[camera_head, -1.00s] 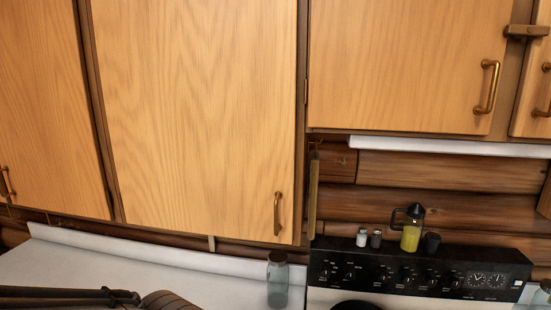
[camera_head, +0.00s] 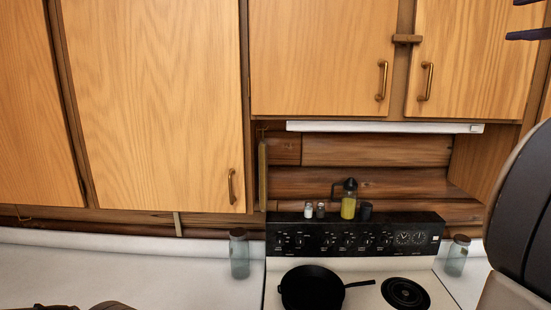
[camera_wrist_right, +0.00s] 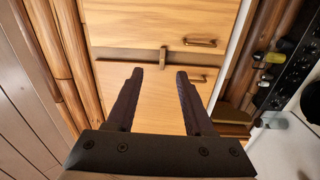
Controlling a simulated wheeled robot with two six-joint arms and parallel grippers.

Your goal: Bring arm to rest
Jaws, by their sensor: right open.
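My right gripper (camera_head: 513,18) shows at the top right edge of the head view, with its two dark fingers apart and pointing left. My right arm (camera_head: 520,210) rises along the right edge below it. In the right wrist view the gripper (camera_wrist_right: 158,73) is open and empty, its fingers in front of wooden cabinet doors. How far they are from the doors is hard to tell. Only small dark and brown bits of my left arm show at the bottom left edge of the head view. My left gripper does not show clearly.
Wooden upper cabinets (camera_head: 150,100) span the wall. Below are a white counter (camera_head: 120,265) and a stove with a black pan (camera_head: 312,288). Glass jars stand at left (camera_head: 239,255) and right (camera_head: 457,256) of the stove. A yellow bottle (camera_head: 348,205) and shakers sit on the stove's back panel.

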